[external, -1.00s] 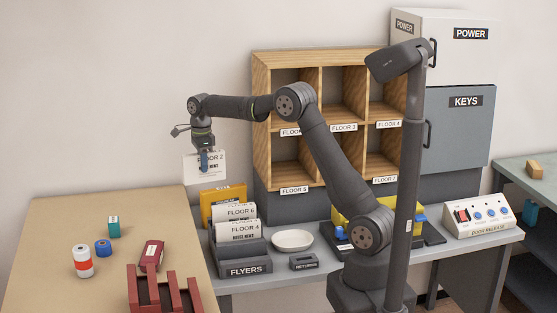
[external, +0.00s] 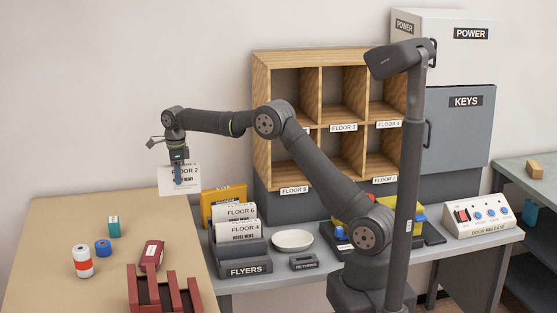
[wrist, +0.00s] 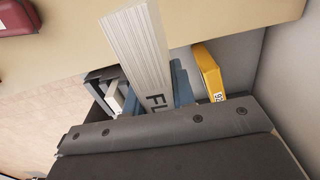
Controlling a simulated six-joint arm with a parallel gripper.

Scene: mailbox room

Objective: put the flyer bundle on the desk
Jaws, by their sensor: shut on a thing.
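The flyer bundle (external: 189,180) is a white stack of paper labelled FLOOR 2. It hangs upright from my gripper (external: 178,174), in the air by the back right edge of the desk (external: 50,230). My gripper is shut on the bundle's upper part. In the wrist view the bundle (wrist: 140,45) shows edge-on as a thick stack of sheets, and part of the desk (wrist: 240,15) shows at the top. The desk is a tan top at the left of the external view.
The desk holds a teal box (external: 114,227), a blue roll (external: 103,248), a red-and-white can (external: 82,261), a dark red box (external: 152,255) and a red rack (external: 165,295). The FLYERS holder (external: 245,267) and a yellow envelope (external: 222,203) stand right of it. The desk's back left is clear.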

